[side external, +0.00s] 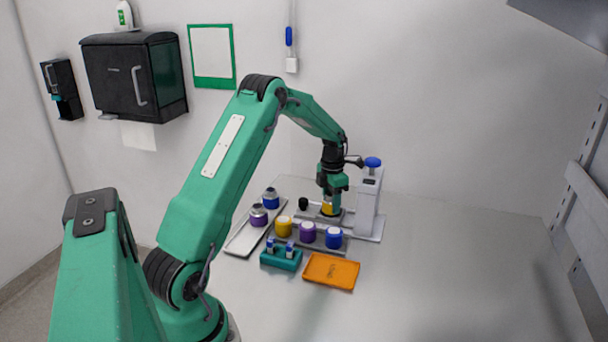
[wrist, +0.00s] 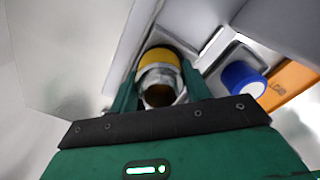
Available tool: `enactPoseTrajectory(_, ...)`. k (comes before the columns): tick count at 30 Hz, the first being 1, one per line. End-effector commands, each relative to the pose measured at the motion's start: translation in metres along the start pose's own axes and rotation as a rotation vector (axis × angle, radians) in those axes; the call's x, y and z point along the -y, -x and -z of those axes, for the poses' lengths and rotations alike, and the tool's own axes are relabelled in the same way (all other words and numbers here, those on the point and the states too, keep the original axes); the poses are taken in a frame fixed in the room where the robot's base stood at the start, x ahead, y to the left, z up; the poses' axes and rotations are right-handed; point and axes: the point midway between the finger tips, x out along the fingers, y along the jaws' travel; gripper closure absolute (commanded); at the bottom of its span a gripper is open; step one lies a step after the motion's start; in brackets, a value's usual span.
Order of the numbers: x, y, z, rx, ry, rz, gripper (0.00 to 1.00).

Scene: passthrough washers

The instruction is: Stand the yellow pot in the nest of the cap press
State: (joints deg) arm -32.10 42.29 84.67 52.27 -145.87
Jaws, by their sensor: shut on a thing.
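My gripper (side external: 331,190) points down and is shut on the yellow pot (side external: 327,208), at the foot of the cap press. In the wrist view my gripper (wrist: 160,88) has one finger on each side of the yellow pot (wrist: 160,56), whose bare grey neck and dark open mouth face the camera. The cap press (side external: 368,205) is a pale column with a blue knob on top, standing just right of my gripper. A grey ring shows at the pot's foot, probably the nest; I cannot tell whether the pot rests in it.
A grey tray (side external: 268,240) in front holds yellow, purple and blue pieces with pale tops. A long left tray (side external: 240,243) holds purple and blue pots. A teal rack (side external: 281,260) and an orange tray (side external: 331,272) lie nearer. The table's right side is clear.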

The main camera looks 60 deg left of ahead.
Motion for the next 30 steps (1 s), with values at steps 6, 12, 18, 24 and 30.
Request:
enactPoseTrajectory(6,0.0081,-0.0102,0.0024,-0.02,-0.011,0.014,0.81)
enactPoseTrajectory(12,0.01,-0.0132,0.0035,-0.021,-0.012,0.014,0.81)
enactPoseTrajectory(18,0.0114,-0.0155,0.0043,-0.021,-0.016,0.014,0.81)
enactPoseTrajectory(24,0.0114,-0.0157,0.0044,-0.021,-0.016,0.014,0.81)
enactPoseTrajectory(30,0.0115,-0.0157,0.0045,-0.021,-0.017,0.015,0.37)
